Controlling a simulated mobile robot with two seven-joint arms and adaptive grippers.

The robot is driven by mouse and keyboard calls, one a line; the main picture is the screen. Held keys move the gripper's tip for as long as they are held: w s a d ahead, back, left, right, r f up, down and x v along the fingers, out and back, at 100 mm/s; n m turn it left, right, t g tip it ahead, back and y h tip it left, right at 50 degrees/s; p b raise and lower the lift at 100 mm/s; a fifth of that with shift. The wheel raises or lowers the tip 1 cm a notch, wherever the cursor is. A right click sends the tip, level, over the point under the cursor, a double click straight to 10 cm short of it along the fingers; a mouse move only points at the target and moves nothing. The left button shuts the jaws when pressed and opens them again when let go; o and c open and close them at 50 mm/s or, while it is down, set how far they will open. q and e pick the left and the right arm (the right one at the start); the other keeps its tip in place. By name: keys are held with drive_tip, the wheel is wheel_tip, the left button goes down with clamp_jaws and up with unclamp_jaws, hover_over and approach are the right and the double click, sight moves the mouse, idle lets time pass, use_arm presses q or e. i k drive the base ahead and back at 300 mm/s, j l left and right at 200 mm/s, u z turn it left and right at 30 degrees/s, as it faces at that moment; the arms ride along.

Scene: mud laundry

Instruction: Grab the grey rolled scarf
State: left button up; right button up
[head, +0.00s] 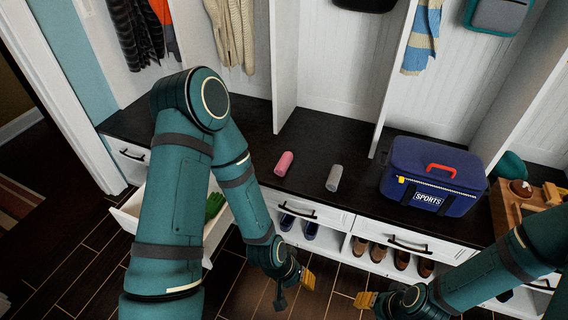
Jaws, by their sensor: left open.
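The grey rolled scarf (334,178) is a small grey cylinder lying on the dark bench top, near its front edge, left of the blue sports bag. Nothing covers it. My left gripper (294,291) is open and empty, below and in front of the bench, apart from the scarf. My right gripper (368,301) is at the bottom of the view, to the right of the left one and also apart from the scarf. Only part of its jaws shows, so its opening is unclear.
A pink roll (284,163) lies left of the scarf. The blue sports bag (433,176) and a wooden crate (526,206) stand to the right. Upright dividers rise behind. An open drawer (128,213) juts out at left. Shoes (376,255) fill the cubbies below.

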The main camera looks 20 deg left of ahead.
sight(335, 173)
drive_tip(key=i+z, duration=0.45)
drive_tip(key=i, duration=0.65)
